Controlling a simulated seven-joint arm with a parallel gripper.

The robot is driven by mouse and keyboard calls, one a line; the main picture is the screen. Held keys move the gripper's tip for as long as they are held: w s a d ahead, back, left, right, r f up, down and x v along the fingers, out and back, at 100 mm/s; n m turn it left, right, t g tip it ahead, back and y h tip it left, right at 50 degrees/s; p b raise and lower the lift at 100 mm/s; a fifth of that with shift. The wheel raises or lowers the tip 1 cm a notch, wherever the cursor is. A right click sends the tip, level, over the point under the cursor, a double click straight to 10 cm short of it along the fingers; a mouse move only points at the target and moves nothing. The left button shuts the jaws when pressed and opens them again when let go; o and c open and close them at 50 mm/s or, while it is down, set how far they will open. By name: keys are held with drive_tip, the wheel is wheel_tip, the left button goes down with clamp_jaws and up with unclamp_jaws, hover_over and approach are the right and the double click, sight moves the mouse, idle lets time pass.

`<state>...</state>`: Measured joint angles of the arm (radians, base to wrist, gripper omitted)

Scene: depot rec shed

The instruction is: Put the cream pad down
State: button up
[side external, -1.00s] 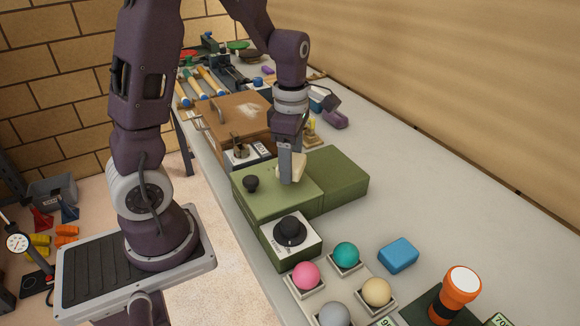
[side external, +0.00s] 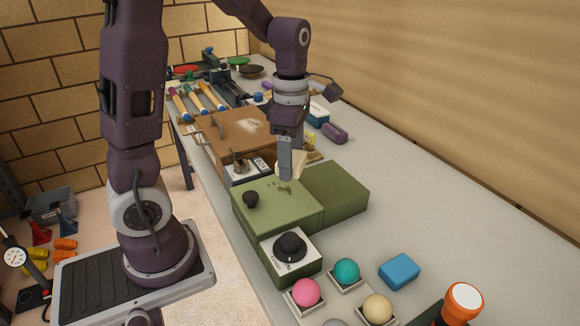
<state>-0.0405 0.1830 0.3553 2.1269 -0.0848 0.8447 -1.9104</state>
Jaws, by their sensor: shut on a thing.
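The cream pad (side external: 298,165) shows as a pale piece just behind the fingers of my gripper (side external: 286,176). My gripper points down and is shut on the pad, over the back part of the green box lid (side external: 275,208). The fingers hide much of the pad. I cannot tell whether the pad touches the lid. A few small dark marks show on the lid just below the fingertips.
A brown wooden box (side external: 240,130) is behind. A blue block (side external: 399,271) and colored balls (side external: 346,271) are at front right. The right of the table is clear.

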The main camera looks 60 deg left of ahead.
drive_tip(key=w+d+f+m, duration=0.3)
drive_tip(key=w+d+m, duration=0.2)
drive_tip(key=w+d, duration=0.2)
drive_tip(key=m, duration=0.4)
hover_over(369, 246)
wheel_tip(369, 246, down, 2)
wheel_tip(369, 246, down, 10)
drive_tip(key=shift+r, duration=0.1)
drive_tip(key=shift+f, duration=0.4)
